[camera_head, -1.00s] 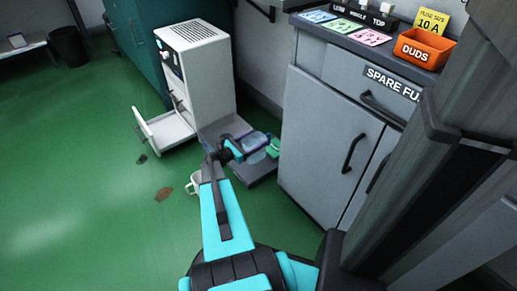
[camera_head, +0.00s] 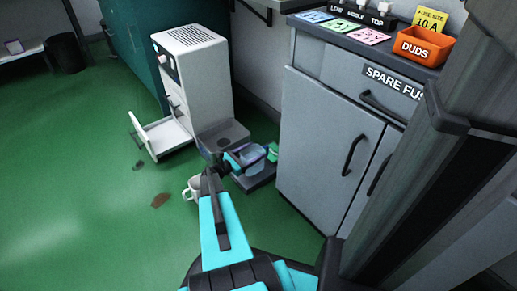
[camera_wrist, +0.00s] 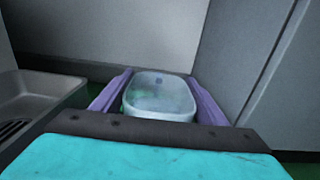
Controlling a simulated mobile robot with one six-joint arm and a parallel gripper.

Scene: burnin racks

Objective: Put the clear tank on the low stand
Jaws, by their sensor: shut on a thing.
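The clear tank (camera_wrist: 160,98) is a see-through, rounded open box with a pale rim. In the wrist view it sits between the two purple fingers of my gripper (camera_wrist: 158,100), which is shut on it. In the head view the tank (camera_head: 250,158) and my gripper (camera_head: 249,157) are over the low dark stand (camera_head: 262,182), beside the grey cabinet. I cannot tell whether the tank touches the stand. A green thing shows at the tank's right, at the stand's far end.
A white machine (camera_head: 195,75) with a grey tray base (camera_head: 222,136) and an open drawer (camera_head: 163,135) stands left of the stand. A white mug (camera_head: 192,188) is on the floor beside my arm. The grey cabinet (camera_head: 325,140) closes off the right. Green floor is free at left.

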